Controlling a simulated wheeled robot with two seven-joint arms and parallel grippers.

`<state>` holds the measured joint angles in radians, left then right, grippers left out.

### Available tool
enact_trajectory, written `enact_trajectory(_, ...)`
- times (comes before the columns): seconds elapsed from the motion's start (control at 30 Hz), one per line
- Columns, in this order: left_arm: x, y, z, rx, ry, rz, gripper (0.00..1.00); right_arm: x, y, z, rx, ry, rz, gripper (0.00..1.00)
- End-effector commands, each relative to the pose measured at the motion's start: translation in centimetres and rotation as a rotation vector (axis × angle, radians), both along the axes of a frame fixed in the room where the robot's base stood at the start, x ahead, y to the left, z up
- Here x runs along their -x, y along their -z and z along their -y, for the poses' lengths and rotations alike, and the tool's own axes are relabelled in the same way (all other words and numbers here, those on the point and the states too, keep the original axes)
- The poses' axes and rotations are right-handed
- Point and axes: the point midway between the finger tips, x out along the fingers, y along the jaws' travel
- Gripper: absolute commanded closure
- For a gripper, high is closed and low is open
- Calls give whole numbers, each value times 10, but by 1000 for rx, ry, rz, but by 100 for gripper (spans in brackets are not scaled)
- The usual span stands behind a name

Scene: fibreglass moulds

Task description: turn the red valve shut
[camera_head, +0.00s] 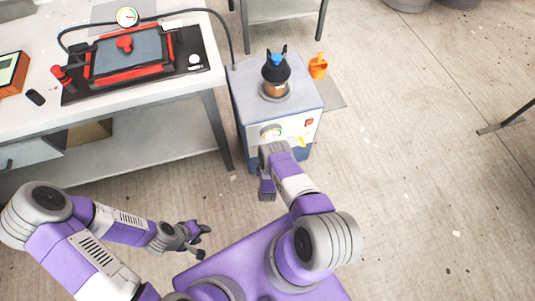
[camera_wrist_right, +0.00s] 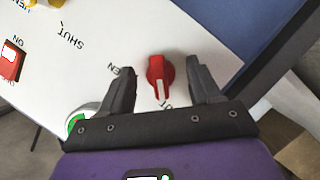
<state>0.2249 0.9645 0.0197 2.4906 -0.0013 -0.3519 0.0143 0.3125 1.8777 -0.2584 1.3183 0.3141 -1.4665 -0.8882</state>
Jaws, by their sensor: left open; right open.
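The red valve (camera_wrist_right: 160,76) is a small knob with a white stripe on the white front panel, in the right wrist view. The stripe points toward the bottom of that view, near partly covered lettering. My right gripper (camera_wrist_right: 160,69) is open, with one finger on each side of the valve and a visible gap to both. In the head view my right wrist (camera_head: 274,155) is at the front of the pump cabinet (camera_head: 243,88) and the valve is hidden behind it. My left gripper (camera_head: 197,240) is open and empty over the floor, away from the cabinet.
The panel also has a red switch (camera_wrist_right: 11,60), a gauge (camera_wrist_right: 77,124) and a yellow handle (camera_head: 301,141). A bench (camera_head: 160,88) with a red-edged mould (camera_head: 131,50) stands to the left. The floor at right is mostly clear.

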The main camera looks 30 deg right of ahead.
Motion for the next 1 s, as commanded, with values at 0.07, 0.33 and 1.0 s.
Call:
enact_trajectory(0.07, 0, -9, 0, 0, 0, 0, 57, 11, -6, -7, -1, -2, -3, 37)
enact_trajectory(0.33, 0, -26, 0, 0, 0, 0, 57, 47, -17, -27, 0, -1, -2, 37)
enact_trajectory(1.0, 0, -28, 0, 0, 0, 0, 57, 56, -19, -32, 0, 0, 0, 37)
